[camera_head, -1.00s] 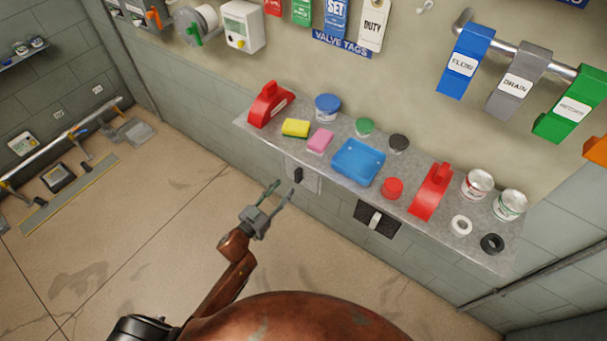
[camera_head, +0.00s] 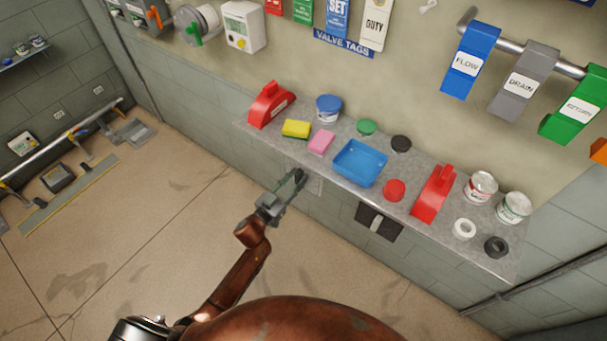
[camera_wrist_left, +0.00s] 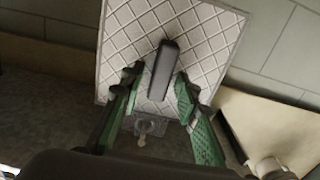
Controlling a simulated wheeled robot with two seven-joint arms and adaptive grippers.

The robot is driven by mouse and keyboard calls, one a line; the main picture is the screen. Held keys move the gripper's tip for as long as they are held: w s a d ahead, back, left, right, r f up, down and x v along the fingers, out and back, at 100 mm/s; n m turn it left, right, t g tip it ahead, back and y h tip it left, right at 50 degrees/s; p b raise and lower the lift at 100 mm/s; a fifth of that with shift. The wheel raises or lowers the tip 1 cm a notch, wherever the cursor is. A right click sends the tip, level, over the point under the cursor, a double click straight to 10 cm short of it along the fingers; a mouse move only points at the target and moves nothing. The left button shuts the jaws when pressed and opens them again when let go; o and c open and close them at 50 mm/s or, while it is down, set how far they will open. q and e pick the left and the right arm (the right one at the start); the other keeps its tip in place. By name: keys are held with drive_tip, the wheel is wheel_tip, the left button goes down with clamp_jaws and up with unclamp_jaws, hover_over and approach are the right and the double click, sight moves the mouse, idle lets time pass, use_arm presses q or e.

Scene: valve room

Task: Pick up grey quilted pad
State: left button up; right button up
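The grey quilted pad (camera_wrist_left: 205,45) fills the upper middle of the left wrist view, with a diamond stitch pattern and a dark bar-shaped handle (camera_wrist_left: 163,68) on its face. In the head view the pad (camera_head: 316,184) hangs against the wall just under the shelf's front edge, partly hidden by my left gripper. My left gripper (camera_head: 293,182) is open in front of it. In the left wrist view its green-sided fingers (camera_wrist_left: 157,80) stand on either side of the handle, with gaps showing. Contact with the pad cannot be told. My right gripper is not in view.
The grey shelf (camera_head: 335,188) juts out just above the pad, holding a yellow sponge (camera_head: 296,129), a pink block (camera_head: 321,142), a blue tray (camera_head: 360,163), red stands and cans. A black pad with a pale handle (camera_head: 378,222) hangs to the right. Open floor lies left.

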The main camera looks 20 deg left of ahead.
use_arm(q)
clamp_jaws()
drive_tip(key=shift+r, duration=0.15)
idle(0.4)
